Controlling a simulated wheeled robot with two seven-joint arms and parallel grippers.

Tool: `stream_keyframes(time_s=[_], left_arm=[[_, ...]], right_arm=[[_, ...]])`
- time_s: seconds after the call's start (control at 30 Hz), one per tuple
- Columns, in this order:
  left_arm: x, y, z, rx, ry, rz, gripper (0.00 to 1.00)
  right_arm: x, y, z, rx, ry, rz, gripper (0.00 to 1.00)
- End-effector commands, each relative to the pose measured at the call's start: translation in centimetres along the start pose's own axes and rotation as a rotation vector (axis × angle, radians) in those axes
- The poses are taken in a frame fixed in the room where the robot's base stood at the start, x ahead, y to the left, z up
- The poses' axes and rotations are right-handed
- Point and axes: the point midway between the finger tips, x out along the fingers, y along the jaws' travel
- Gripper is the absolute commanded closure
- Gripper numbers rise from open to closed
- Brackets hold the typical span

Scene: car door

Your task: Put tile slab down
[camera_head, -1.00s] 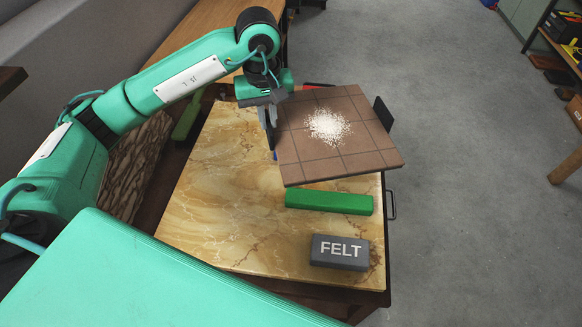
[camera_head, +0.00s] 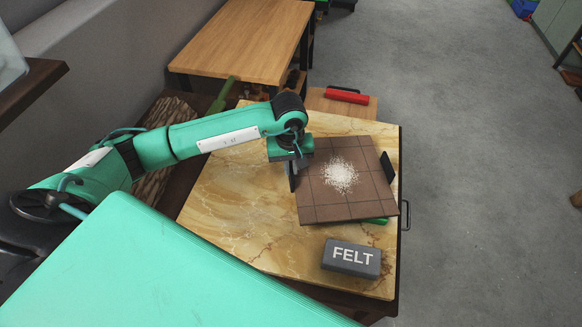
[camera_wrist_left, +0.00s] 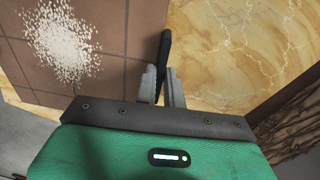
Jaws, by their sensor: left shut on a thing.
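The tile slab (camera_head: 345,200) is a brown square with grid lines and a heap of white grains (camera_head: 340,175) in its middle. It is in my left gripper (camera_head: 292,174), which is shut on a dark piece at the slab's left edge. The slab is over the right part of the marble-topped table (camera_head: 230,205); I cannot tell whether it touches anything below. In the left wrist view, the slab (camera_wrist_left: 115,45) fills the upper left, and my left gripper (camera_wrist_left: 163,88) closes on the dark upright piece at its edge. My right gripper is not in view.
A grey FELT block (camera_head: 351,258) lies in front of the slab. A green bar (camera_head: 377,221) is mostly hidden under the slab. A red bar (camera_head: 347,96) lies behind the table. The left part of the marble top is bare. A wooden table (camera_head: 245,40) stands further back.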

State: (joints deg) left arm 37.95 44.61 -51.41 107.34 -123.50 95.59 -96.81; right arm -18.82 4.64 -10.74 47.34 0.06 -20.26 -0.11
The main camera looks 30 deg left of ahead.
Motion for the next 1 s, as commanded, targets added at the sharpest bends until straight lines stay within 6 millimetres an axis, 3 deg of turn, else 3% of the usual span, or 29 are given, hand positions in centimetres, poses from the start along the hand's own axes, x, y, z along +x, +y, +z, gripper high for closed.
stream_keyframes(time_s=[0.27, 0.3, 0.4, 0.77, 1.0], left_arm=[[1.1, 0.1, 0.0, 0.002, 0.002, 0.005, 1.0], [1.2, 0.0, 0.0, 0.001, 0.001, 0.0, 0.89], [1.2, 0.0, 0.0, 0.001, 0.001, 0.0, 0.69], [0.8, 0.0, -0.1, 0.001, 0.002, 0.001, 0.69], [-3.1, 0.0, -0.1, 0.001, 0.007, 0.004, 0.69]], right_arm=[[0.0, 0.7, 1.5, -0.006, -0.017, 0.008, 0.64], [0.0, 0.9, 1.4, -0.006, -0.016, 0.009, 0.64], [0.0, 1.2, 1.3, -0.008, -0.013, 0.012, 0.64], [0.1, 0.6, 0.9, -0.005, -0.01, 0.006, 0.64], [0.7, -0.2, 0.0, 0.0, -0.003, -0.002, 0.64]])
